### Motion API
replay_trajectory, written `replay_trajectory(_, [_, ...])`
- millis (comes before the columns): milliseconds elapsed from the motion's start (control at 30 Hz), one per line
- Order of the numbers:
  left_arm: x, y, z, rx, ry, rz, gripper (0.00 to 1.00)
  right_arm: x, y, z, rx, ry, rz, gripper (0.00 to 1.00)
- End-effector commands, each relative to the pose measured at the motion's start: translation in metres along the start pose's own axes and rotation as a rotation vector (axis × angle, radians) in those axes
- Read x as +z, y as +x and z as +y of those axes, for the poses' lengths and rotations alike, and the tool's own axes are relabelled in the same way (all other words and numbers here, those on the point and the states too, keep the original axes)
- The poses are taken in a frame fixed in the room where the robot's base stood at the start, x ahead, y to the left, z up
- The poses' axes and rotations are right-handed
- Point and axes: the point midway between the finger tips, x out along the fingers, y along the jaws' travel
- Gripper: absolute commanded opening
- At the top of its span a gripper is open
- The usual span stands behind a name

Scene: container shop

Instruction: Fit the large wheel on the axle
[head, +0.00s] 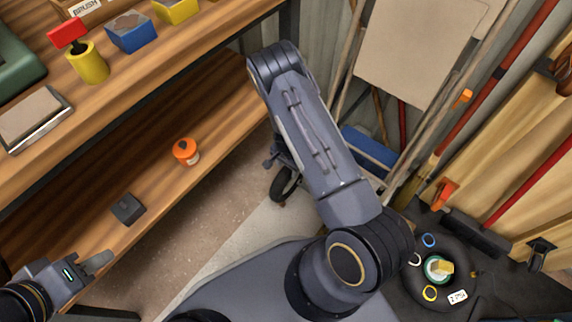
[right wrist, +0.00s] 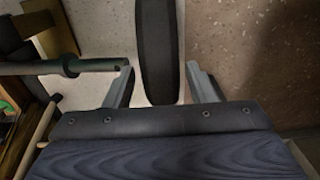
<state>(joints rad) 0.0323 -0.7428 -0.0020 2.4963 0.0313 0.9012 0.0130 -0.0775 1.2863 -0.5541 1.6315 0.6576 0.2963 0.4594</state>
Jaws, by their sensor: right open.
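The large wheel (right wrist: 158,50), with a black tyre, stands edge-on between the two fingers of my right gripper (right wrist: 160,70) in the right wrist view. My right gripper is open, with a finger on each side of the tyre and gaps showing beside it. A grey rod with a collar, seemingly the axle (right wrist: 98,65), comes in from the left and ends near the left finger, apart from the tyre. In the head view the wheel (head: 284,184) is partly hidden by my right arm. My left gripper (head: 98,263) is at the lower left by the shelf; its opening is unclear.
A wooden shelf (head: 222,115) on the left holds an orange-lidded jar (head: 186,151) and a dark block (head: 128,208). A blue box (head: 370,150) and leaning boards (head: 415,50) stand behind my right arm. Bare floor (head: 190,245) lies between shelf and base.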

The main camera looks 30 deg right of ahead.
Motion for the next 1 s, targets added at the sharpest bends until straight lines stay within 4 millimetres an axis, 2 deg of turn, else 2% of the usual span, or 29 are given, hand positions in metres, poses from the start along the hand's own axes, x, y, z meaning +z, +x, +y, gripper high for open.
replay_trajectory(33, [0.004, 0.007, -0.003, 0.0, 0.0, 0.0, 0.36, 0.001, 0.014, 0.001, 0.002, 0.0, -0.001, 0.51])
replay_trajectory(100, [0.005, 0.011, -0.005, 0.0, 0.0, 0.0, 0.36, 0.001, 0.024, 0.001, 0.001, 0.001, -0.002, 0.51])
replay_trajectory(300, [0.009, 0.017, -0.008, 0.0, 0.0, 0.0, 0.36, 0.001, 0.043, 0.0, 0.0, 0.0, -0.001, 0.51])
replay_trajectory(667, [0.009, 0.018, -0.008, 0.0, 0.0, 0.0, 0.36, 0.001, 0.047, 0.0, 0.0, 0.0, -0.001, 0.51])
replay_trajectory(1000, [0.009, 0.018, -0.008, 0.0, 0.0, 0.0, 0.36, 0.001, 0.047, 0.0, 0.0, 0.0, -0.001, 0.08])
